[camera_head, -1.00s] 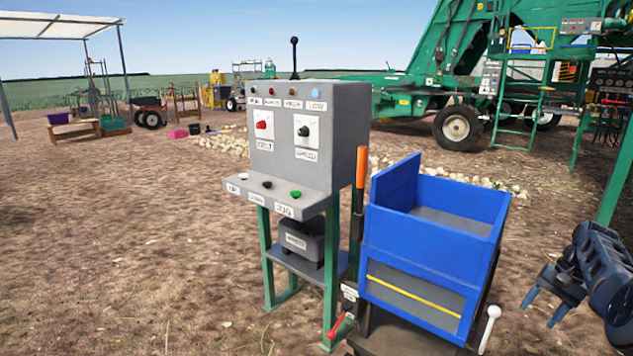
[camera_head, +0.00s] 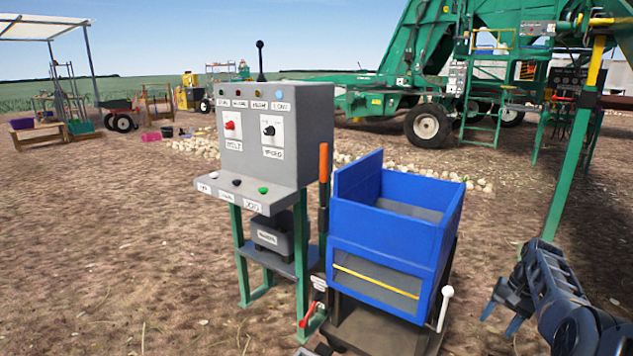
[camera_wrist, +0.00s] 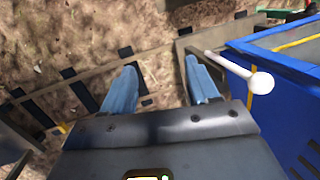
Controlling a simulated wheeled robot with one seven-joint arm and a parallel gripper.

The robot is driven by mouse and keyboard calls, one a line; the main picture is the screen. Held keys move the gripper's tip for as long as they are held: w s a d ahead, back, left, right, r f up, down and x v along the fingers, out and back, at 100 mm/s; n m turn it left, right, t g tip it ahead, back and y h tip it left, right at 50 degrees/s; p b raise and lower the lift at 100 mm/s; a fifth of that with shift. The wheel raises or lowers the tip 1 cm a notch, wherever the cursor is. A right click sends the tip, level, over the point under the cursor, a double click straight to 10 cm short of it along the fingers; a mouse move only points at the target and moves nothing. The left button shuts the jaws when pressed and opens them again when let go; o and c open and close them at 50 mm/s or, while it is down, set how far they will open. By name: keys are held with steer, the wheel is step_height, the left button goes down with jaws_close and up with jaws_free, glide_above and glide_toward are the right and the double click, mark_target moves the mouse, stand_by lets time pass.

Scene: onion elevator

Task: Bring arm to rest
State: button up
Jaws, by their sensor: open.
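My gripper (camera_head: 503,306) is at the right of the head view, to the right of the blue bin (camera_head: 392,248) and apart from it. In the wrist view its two blue fingers (camera_wrist: 160,90) are spread with nothing held between them. A white-knobbed lever (camera_wrist: 262,83) shows just right of the right finger in the wrist view. The same lever (camera_head: 447,292) stands at the bin's right side in the head view. I cannot tell how near the finger is to the lever.
A grey control box (camera_head: 270,135) on green legs stands left of the bin. An orange-handled lever (camera_head: 323,180) rises between them. A red-handled lever (camera_head: 307,316) is low in front. A green post (camera_head: 570,165) stands behind my arm. Bare ground lies open at left.

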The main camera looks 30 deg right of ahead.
steer(key=s+a+f+n+h+p, duration=0.2)
steer(key=a+f+n+h, duration=0.15)
steer(key=a+f, duration=1)
steer(key=s+a+r+n+t+h+p, duration=0.15)
steer(key=s+a, duration=0.25)
steer(key=a, duration=0.4)
steer(key=s+a+r+n+t+h, duration=0.15)
steer(key=s+a, duration=0.25)
steer(key=a, duration=0.5)
steer(key=s+a+r+n+t+y+p, duration=0.1)
steer(key=s+a+r+n+t, duration=0.15)
steer(key=s+a+r, duration=0.35)
steer(key=s+a+r+n+t+y+p, duration=0.1)
steer(key=s+a+r+n+t, duration=0.2)
steer(key=a+r, duration=0.55)
steer(key=s+a+r+n+t+y, duration=0.1)
steer(key=s+a+r+t, duration=0.1)
steer(key=r, duration=0.9)
steer(key=s+a+r+n+t+y+p, duration=0.1)
steer(key=s+a+r, duration=0.3)
steer(key=r, duration=0.7)
steer(key=shift+s+a+r+t, duration=0.25)
steer(key=shift+s+a+t, duration=0.15)
steer(key=shift+s+t, duration=0.35)
steer(key=shift+y, duration=0.25)
